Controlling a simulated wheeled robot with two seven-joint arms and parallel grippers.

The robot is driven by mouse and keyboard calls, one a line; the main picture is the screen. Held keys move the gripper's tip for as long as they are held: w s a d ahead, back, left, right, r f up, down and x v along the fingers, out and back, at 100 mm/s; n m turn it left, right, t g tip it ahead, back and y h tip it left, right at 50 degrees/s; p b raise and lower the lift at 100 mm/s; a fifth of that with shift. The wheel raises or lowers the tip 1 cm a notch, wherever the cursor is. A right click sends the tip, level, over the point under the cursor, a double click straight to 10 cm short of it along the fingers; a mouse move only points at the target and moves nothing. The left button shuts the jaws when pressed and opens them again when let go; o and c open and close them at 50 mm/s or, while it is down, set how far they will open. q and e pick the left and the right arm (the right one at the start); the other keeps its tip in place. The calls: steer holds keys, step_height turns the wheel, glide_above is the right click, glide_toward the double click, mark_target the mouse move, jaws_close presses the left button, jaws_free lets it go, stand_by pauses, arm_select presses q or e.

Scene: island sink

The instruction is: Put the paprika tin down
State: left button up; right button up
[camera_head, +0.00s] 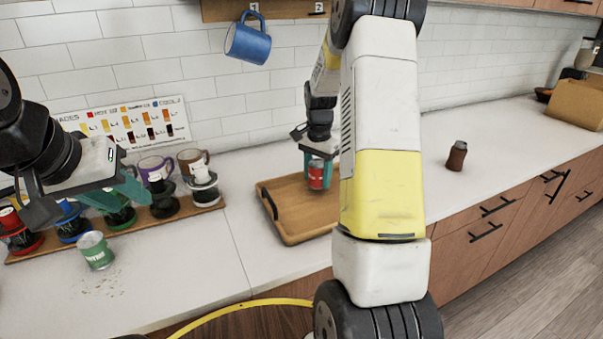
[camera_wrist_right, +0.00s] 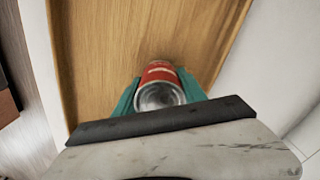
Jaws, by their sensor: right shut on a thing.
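The red tin, taken as the paprika tin (camera_head: 316,178), is between the teal fingers of my right gripper (camera_head: 318,168). The right wrist view shows the tin (camera_wrist_right: 161,82) with its metal end toward the camera and a teal finger on each side. It is over the wooden tray (camera_head: 285,228); I cannot tell if it touches the surface. My left gripper (camera_head: 118,196) is at the left, over the row of spice holders and near a green tin (camera_head: 95,250). How far its jaws are apart is unclear.
A wooden rack (camera_head: 165,218) with several dark holders runs along the left. Purple (camera_head: 153,168) and brown (camera_head: 192,160) mugs stand behind it. A brown jar (camera_head: 456,156) stands on the right counter. Crumbs lie near the green tin. A blue mug (camera_head: 248,42) hangs on the wall.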

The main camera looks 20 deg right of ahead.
steer(key=shift+f, duration=1.05)
steer(key=shift+f, duration=0.2)
steer(key=o, duration=1.4)
steer(key=shift+r, duration=0.1)
